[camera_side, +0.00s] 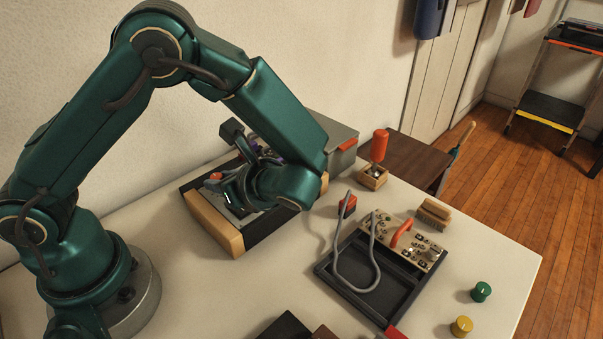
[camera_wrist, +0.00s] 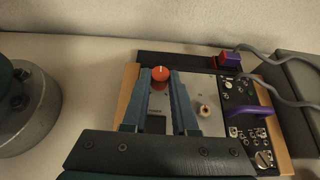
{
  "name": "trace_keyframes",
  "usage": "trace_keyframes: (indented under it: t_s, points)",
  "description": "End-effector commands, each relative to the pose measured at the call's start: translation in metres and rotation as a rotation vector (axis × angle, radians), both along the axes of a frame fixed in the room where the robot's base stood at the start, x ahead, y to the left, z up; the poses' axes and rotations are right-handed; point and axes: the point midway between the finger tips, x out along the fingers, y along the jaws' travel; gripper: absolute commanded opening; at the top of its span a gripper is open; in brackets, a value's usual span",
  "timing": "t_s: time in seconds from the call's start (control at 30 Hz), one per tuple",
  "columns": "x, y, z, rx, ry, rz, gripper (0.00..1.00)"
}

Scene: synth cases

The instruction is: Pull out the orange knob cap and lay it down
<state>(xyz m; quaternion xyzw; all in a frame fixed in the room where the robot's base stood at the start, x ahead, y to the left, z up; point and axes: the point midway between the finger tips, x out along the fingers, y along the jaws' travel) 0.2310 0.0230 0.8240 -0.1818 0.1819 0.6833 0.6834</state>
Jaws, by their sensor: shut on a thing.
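The orange knob cap (camera_wrist: 160,77) has a white pointer line and sits between my gripper's (camera_wrist: 160,74) fingertips in the wrist view. The gripper is shut on it. In the side view a small orange bit of the cap (camera_side: 215,177) shows beside my gripper, over the synth case with wooden ends (camera_side: 212,222). Its grey panel (camera_wrist: 188,92) lies under the fingers. I cannot tell whether the cap is still on its shaft or just above the panel. A small bare shaft (camera_wrist: 204,110) stands on the panel to the right of the fingers.
A black tray case (camera_side: 362,293) with a looped grey cable (camera_side: 338,262) lies to the right. A green knob (camera_side: 482,291) and a yellow knob (camera_side: 461,326) stand near the right edge. An orange-handled tool (camera_side: 379,146) stands in a wooden block. The tabletop between the cases is fairly clear.

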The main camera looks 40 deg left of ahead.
Motion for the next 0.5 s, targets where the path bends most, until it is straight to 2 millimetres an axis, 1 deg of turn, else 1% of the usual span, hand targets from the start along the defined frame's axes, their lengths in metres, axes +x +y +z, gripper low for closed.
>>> trace_keyframes:
  t_s: [0.5]
  points:
    - [0.000, 0.000, 0.015, -0.001, 0.000, 0.001, 0.00]
